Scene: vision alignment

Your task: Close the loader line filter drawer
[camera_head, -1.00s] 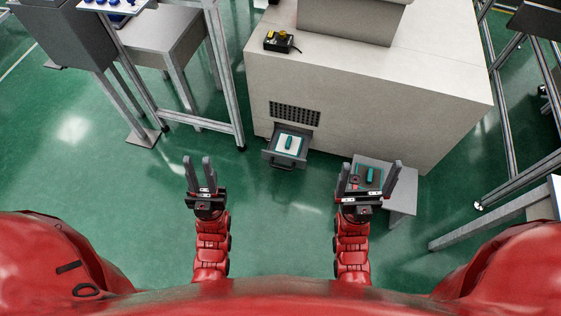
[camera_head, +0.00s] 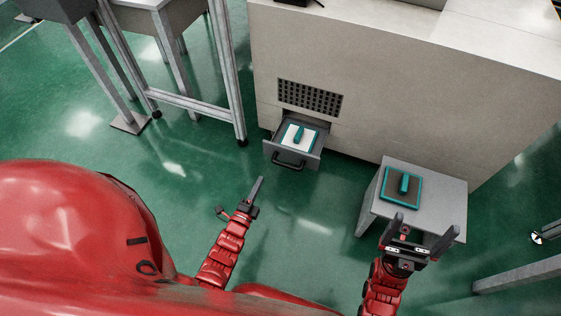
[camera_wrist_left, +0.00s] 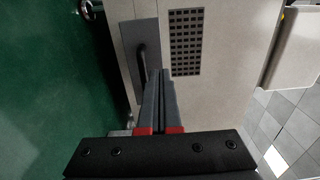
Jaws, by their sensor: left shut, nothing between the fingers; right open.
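The filter drawer (camera_head: 271,153) stands pulled out of the machine's front below a dark vent grille. Inside it lies a white filter panel (camera_head: 291,140) with a teal handle. Its grey front with a dark bar handle (camera_wrist_left: 142,62) shows in the left wrist view, partly covered by the fingers. My left gripper (camera_head: 260,180) is shut and empty, in front of the drawer to the lower left of its handle; contact is not visible. It also shows in the left wrist view (camera_wrist_left: 160,72), fingers together. My right gripper (camera_head: 423,226) is open and empty, in front of the small grey table.
The small grey table (camera_head: 447,205) right of the drawer bears a dark, teal-edged filter panel (camera_head: 401,196). The large beige machine (camera_head: 400,100) fills the back. A metal frame leg (camera_head: 228,85) stands left of the drawer. Green floor before the drawer is clear.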

